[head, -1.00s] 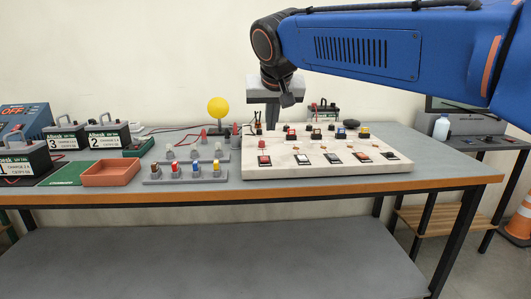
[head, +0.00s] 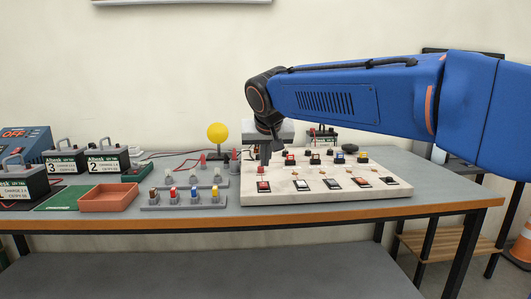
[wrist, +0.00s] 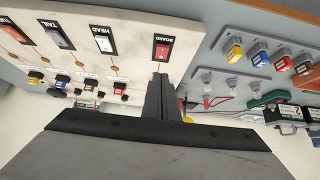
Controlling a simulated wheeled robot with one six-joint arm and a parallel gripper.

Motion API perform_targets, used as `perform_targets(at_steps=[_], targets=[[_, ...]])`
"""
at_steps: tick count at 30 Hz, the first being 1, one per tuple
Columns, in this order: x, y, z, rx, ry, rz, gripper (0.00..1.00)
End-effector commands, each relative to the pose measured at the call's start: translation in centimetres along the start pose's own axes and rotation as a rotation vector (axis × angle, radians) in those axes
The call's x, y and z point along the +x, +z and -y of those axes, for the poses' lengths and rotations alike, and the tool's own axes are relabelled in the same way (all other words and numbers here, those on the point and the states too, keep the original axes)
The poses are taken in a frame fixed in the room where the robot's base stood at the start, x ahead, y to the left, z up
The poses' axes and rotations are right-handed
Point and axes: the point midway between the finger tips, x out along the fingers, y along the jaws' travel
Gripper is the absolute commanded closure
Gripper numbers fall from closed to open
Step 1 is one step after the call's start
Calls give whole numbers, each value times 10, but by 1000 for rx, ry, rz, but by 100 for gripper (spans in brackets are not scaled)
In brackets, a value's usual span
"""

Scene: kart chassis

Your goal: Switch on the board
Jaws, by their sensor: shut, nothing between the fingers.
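The white switch board (head: 328,194) lies on the workbench with a row of rocker switches along its front. The red rocker labelled BOARD (wrist: 161,51) is at the end of the row; in the head view this red switch (head: 263,186) is at the board's left front. My gripper (head: 265,163) is shut and empty, pointing down over the board just behind the red switch. In the wrist view its fingertips (wrist: 160,77) are close to the BOARD switch. I cannot tell whether they touch it.
Other switches, labelled HEAD (wrist: 102,39) and TAIL (wrist: 57,35), stand beside it. A rack of coloured parts (head: 184,201), an orange tray (head: 108,198) and batteries (head: 108,162) are to the left. A yellow ball (head: 217,132) stands behind.

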Motion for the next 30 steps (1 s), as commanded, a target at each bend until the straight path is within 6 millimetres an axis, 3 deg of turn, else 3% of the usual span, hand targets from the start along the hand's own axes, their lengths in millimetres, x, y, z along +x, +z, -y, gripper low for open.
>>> perform_targets(at_steps=[6,12,30], targets=[[39,1,0,0,2,3,100],[56,20,0,-1,1,2,100],[66,30,0,-1,0,1,100]])
